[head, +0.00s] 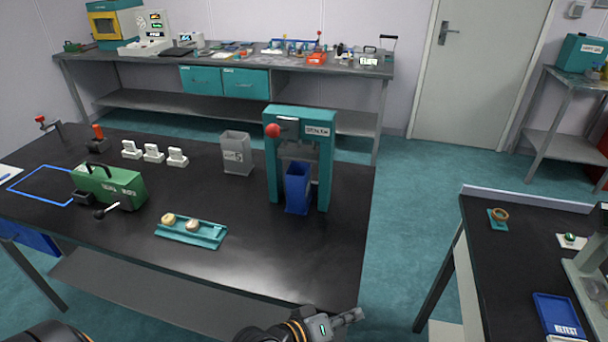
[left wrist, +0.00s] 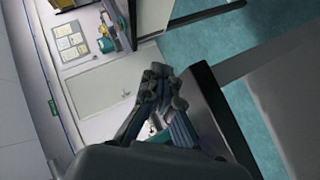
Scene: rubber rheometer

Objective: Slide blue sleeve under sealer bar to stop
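A dark blue, open-topped upright piece (head: 297,190), which looks like the blue sleeve, stands at the front of a teal press-like frame (head: 327,160). A grey bar (head: 299,150) crosses the frame above it; I take this as the sealer bar. I cannot tell whether the blue piece touches a stop. My left gripper (head: 350,317) is low at the bottom of the head view, in front of the bench and well away from the frame. In the left wrist view its fingers (left wrist: 160,78) meet at the tips with nothing between them. My right gripper is not in view.
A red knob (head: 273,131) sticks out at the frame's upper left. A grey bin (head: 236,153) stands left of the frame. A teal tray (head: 181,237) with two pale pieces and a green machine (head: 120,187) are farther left. The bench front right is clear.

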